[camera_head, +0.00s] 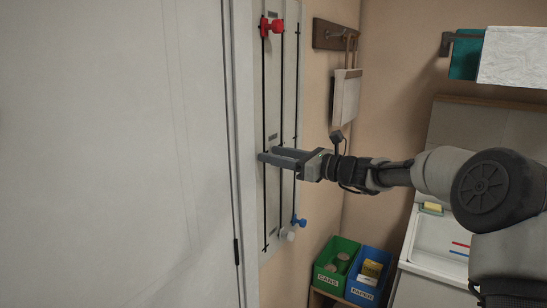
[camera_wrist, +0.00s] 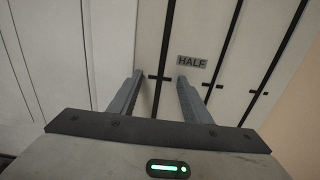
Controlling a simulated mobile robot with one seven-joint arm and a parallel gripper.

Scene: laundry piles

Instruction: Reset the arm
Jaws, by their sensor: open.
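My gripper (camera_head: 269,154) is stretched out sideways to the white wall panel with black vertical slots (camera_head: 273,100). It is open and holds nothing. In the wrist view my gripper (camera_wrist: 160,82) shows its two grey fingers apart, pointing at the panel (camera_wrist: 205,30). A black slot runs up between the fingers, and a label reading HALF (camera_wrist: 192,62) sits just right of it. Whether the fingertips touch the panel I cannot tell. A red knob (camera_head: 272,26) is at the panel's top. A blue knob (camera_head: 299,221) and a white knob (camera_head: 287,235) are near its bottom.
A large pale door (camera_head: 110,150) fills the left. A hook rack (camera_head: 335,36) with a hanging board (camera_head: 346,97) is beyond the panel. Green CANS (camera_head: 335,266) and blue PAPER (camera_head: 369,276) bins stand below. A white sink (camera_head: 439,242) is at right, with towels (camera_head: 513,58) above.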

